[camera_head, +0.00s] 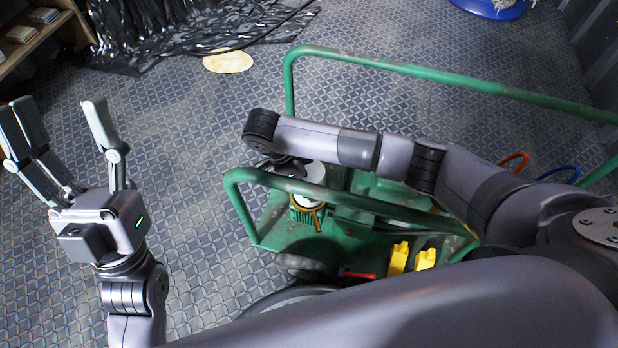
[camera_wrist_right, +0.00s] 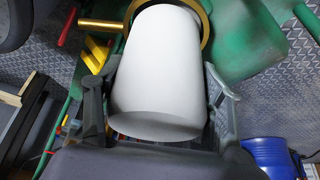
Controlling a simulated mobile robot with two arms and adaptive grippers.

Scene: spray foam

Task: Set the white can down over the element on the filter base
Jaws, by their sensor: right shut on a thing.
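The white can (camera_wrist_right: 158,75) is held between the two fingers of my right gripper (camera_wrist_right: 162,78) in the wrist view. In the head view a small part of the can (camera_head: 313,171) shows below my right wrist, behind the cart's green rail. A brass ring with a handle (camera_wrist_right: 208,18) lies beyond the can's far end; it also shows in the head view (camera_head: 312,217) under the can. The can hides the inside of the ring, so the element and filter base cannot be made out. My left gripper (camera_head: 62,112) is open and empty, raised over the floor at the left.
The green cart (camera_head: 400,67) has tubular rails around its deck, one close in front of the can. Yellow blocks (camera_head: 399,257) and a red-handled tool (camera_head: 358,275) are on its near side. A blue tub (camera_head: 490,8) stands at the back.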

